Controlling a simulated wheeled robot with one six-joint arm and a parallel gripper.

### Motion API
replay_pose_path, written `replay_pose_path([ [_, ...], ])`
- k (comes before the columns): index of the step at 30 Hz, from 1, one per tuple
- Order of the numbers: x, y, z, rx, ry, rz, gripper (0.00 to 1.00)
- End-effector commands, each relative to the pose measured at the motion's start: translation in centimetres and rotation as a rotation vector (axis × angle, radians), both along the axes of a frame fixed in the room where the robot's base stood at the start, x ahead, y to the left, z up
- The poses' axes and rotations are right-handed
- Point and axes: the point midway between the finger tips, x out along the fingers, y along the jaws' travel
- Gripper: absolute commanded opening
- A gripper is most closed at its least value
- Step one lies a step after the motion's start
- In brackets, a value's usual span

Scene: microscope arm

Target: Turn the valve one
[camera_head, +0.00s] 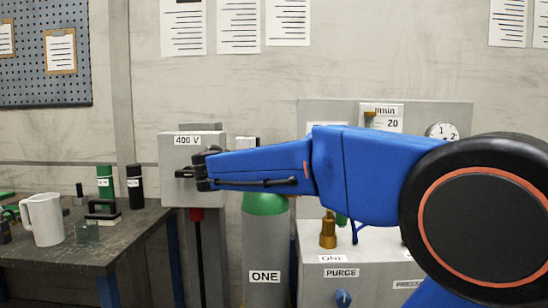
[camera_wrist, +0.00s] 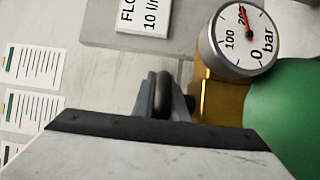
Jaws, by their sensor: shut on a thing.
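The gas cylinder marked ONE (camera_head: 264,245) stands upright with a green shoulder (camera_head: 265,204). Its top is hidden behind my blue arm in the head view. In the wrist view, my gripper (camera_wrist: 164,98) is shut on a dark round handwheel (camera_wrist: 162,92), seen edge-on between the two grey fingers. The handwheel sits beside a brass valve body (camera_wrist: 222,100), next to the green shoulder (camera_wrist: 290,105). A round bar gauge (camera_wrist: 243,38) is on the brass body, its red needle near 200.
A grey 400 V box (camera_head: 190,150) stands left of the cylinder. A grey cabinet marked PURGE (camera_head: 341,260) with a brass fitting (camera_head: 328,232) is to the right. A dark bench (camera_head: 110,245) with a mug (camera_head: 43,218) and bottles is at far left.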

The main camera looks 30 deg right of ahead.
Motion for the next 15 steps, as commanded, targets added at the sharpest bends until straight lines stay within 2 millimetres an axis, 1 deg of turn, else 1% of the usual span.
replay_pose_path([
  [9,0.52,0.24,-0.05,0.000,0.000,0.189,0.00],
  [15,0.74,0.50,-0.03,0.000,0.000,0.242,0.00],
])
